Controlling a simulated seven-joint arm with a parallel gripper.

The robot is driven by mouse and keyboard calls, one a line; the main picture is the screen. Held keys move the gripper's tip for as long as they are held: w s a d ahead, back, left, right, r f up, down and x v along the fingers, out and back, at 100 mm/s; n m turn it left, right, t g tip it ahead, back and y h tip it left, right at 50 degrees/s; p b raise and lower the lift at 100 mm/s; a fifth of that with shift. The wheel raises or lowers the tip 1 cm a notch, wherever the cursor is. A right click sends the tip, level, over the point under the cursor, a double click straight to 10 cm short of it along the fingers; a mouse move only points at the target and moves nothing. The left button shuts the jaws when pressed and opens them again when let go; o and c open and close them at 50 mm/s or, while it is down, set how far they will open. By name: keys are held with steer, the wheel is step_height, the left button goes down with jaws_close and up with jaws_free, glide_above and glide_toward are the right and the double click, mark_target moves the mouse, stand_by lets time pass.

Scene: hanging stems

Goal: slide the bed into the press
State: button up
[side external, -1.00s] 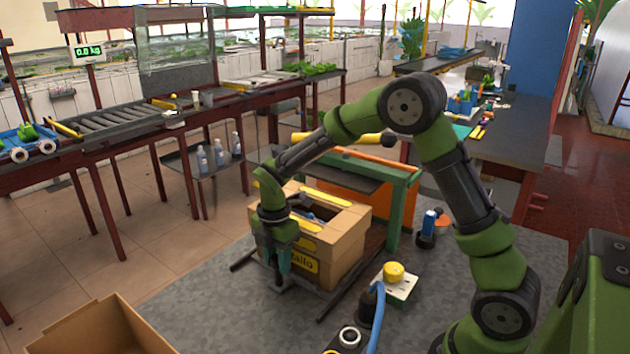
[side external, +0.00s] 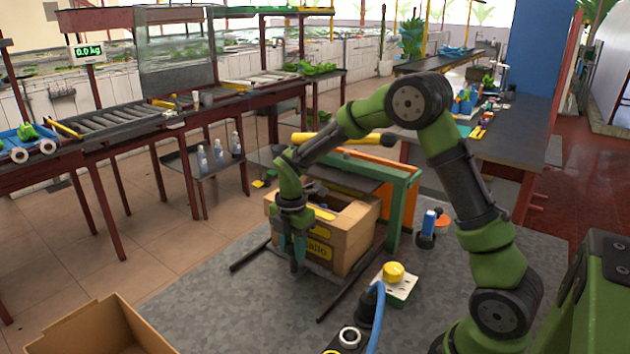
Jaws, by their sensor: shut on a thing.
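The bed (side external: 325,274) is low and dark, mostly hidden under an open cardboard box (side external: 352,240) with yellow labels. The box stands on it, its back part under the press's plate. Dark rails (side external: 345,295) run out from the press along the floor. My gripper (side external: 297,254) points down at the near left end of the box and is shut on the bed's front end. The exact grip spot is hidden by my fingers.
A control box with a yellow button (side external: 393,272) stands right of the rails, near a blue hose (side external: 377,318). A blue-topped item (side external: 429,222) stands by the press's right side. Another open carton (side external: 100,325) is at front left. The grey mat between is clear.

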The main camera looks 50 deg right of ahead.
steer(key=shift+d, duration=0.1)
steer(key=shift+d, duration=5.35)
steer(key=o, duration=1.7)
steer(key=shift+d+r, duration=0.1)
steer(key=shift+o, duration=0.2)
